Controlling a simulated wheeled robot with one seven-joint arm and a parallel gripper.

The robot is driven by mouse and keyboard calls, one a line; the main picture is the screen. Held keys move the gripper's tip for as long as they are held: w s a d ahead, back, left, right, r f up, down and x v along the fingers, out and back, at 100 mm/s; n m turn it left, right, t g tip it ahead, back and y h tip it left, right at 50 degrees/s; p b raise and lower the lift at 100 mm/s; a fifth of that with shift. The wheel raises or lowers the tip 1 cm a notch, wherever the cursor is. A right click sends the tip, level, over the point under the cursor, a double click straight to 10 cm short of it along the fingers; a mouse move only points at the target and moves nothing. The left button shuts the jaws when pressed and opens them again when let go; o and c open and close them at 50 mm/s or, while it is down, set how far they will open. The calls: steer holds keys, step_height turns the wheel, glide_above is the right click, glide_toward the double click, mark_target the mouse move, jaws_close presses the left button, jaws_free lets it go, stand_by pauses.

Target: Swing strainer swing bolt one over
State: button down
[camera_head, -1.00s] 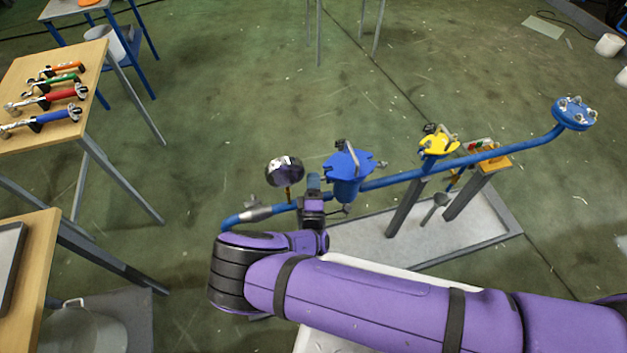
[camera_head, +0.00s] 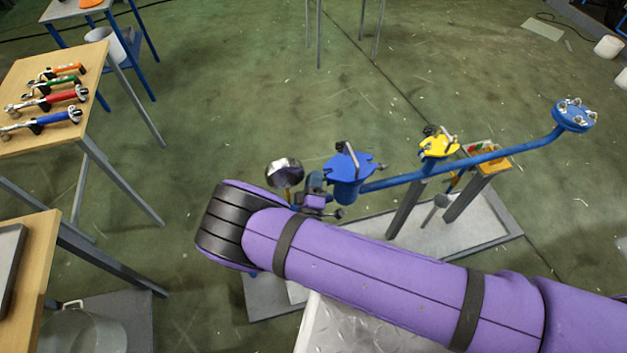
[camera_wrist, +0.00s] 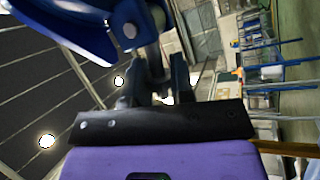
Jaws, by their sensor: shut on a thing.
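The blue strainer (camera_head: 348,190) stands on the blue pipe line, with a flat blue cover (camera_head: 345,167) on top and a bolt standing up on it. Another bolt end (camera_head: 338,213) hangs low beside its body. My gripper (camera_head: 317,184) is at the strainer's left side, partly hidden by my arm. In the wrist view, the two dark fingers (camera_wrist: 155,82) are shut on a metal swing bolt (camera_wrist: 152,52) beside the blue strainer body (camera_wrist: 75,25). The grip point itself is dark and partly hidden by the fingers.
A round gauge (camera_head: 284,172) stands close left of my gripper. A yellow-topped fitting (camera_head: 438,147) and a blue end flange (camera_head: 574,115) lie along the pipe to the right. A tool table (camera_head: 30,90) is at the far left. Open floor lies behind the pipe.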

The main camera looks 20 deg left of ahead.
steer(key=c, duration=1.2)
jaws_free()
steer(key=v, duration=1)
steer(key=shift+s+d, duration=0.1)
steer(key=shift+s, duration=0.3)
steer(key=shift+f, duration=0.1)
